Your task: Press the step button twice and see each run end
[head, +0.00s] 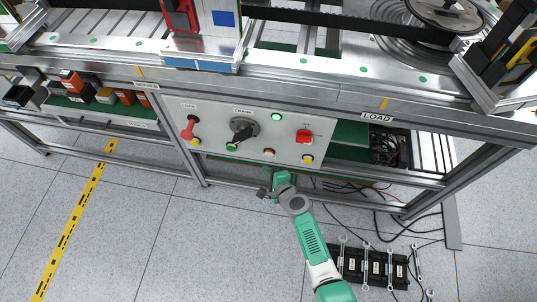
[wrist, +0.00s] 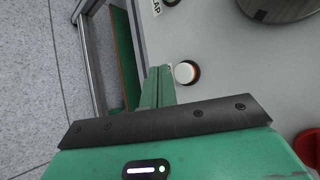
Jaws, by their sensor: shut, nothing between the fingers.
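The control panel (head: 215,118) carries several buttons in a lower row. They are a yellow one (head: 196,142), a green one (head: 232,147), a pale one with a reddish rim (head: 268,152) and another yellow one (head: 307,159). I cannot read which is labelled step. My gripper (head: 268,172) is just below the panel's lower edge, under the pale button. In the wrist view my green fingers (wrist: 157,80) are shut and empty, beside the pale button (wrist: 186,72). I cannot tell whether they touch it. A green lamp (head: 276,117) is lit.
The panel also holds a red lock lever (head: 188,128), a dark crank knob (head: 243,129) and a red switch (head: 304,135). Loose cables (head: 385,200) and a black case with wrenches (head: 372,268) lie on the floor at right. Open floor lies at left.

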